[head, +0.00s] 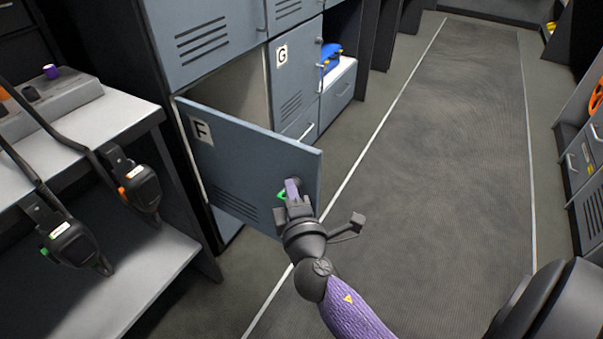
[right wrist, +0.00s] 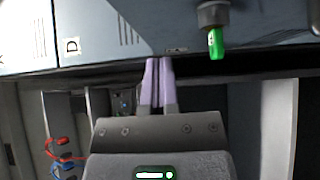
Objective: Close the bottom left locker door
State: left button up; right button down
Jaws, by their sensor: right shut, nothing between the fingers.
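The bottom left locker door, marked F (head: 245,160), is blue-grey and stands open, swung out from the dark locker opening (head: 235,90). My right gripper (head: 292,188) is at the door's outer face near its free edge, with its purple fingers shut and empty. A green-tipped knob shows beside the fingers, and in the right wrist view a dark knob with a green tip (right wrist: 215,40) is just right of my right gripper (right wrist: 158,65). I cannot tell whether the fingers touch the door. My left gripper is not in view.
Locker door G (head: 287,75) and an upper door (head: 205,40) look shut. A bench with a grey shelf (head: 110,110) and hanging black handsets (head: 140,190) stands at left. The floor aisle (head: 430,140) is clear. A drawer unit (head: 580,165) is at right.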

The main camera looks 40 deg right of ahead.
aim_at(299, 164)
jog(key=shift+w+d, duration=0.35)
jog(key=shift+d, duration=0.35)
jog(key=shift+w+d, duration=0.4)
jog(key=shift+d, duration=0.3)
jog(key=shift+w+d, duration=0.35)
jog(key=shift+d, duration=0.35)
jog(key=shift+d, duration=0.1)
